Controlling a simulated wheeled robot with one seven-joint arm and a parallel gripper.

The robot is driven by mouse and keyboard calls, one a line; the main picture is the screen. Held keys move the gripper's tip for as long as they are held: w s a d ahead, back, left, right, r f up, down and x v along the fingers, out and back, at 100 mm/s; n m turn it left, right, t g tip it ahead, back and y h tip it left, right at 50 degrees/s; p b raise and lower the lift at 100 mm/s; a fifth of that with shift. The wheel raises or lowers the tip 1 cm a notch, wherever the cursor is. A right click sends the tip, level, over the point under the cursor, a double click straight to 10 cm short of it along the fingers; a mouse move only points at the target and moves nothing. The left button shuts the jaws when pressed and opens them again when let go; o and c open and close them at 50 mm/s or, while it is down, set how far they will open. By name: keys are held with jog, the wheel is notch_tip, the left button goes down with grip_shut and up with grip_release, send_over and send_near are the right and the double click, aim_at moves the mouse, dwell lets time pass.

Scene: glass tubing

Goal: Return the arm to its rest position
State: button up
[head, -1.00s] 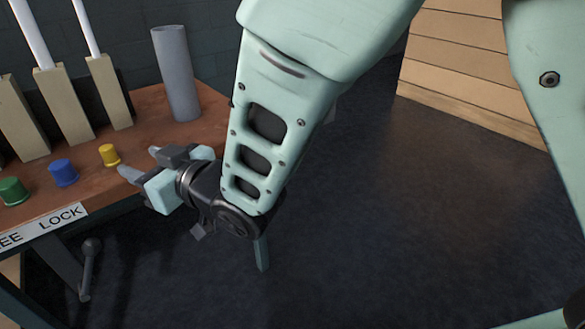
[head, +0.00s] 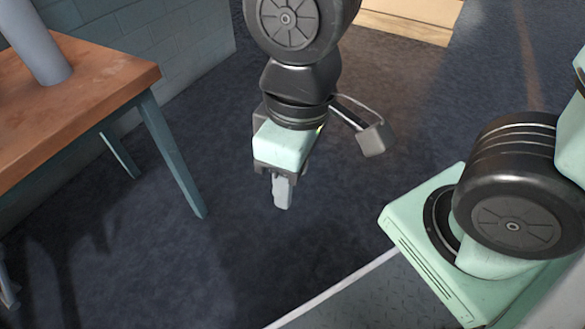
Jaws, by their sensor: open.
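My gripper (head: 282,192) hangs pointing down over the dark floor, near the middle of the head view. It is clear of the wooden table (head: 95,88), well to the right of it. Its fingers are seen nearly edge-on, one in front of the other, and nothing shows held between them. My arm comes down from the top of the view, and my base with an arm joint fills the lower right.
A grey cylinder (head: 36,48) stands on the table at the upper left. A table leg (head: 172,155) reaches the floor left of my gripper. A brick wall (head: 185,45) and wooden boards (head: 410,20) stand behind. The floor (head: 230,250) around my gripper is open.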

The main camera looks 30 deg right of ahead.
jog(key=shift+d, duration=0.1)
notch_tip(320, 180, up, 43)
jog(key=p, duration=4.2)
jog(key=shift+p, duration=0.4)
jog(key=shift+f, duration=0.3)
jog(key=shift+c, duration=1.1)
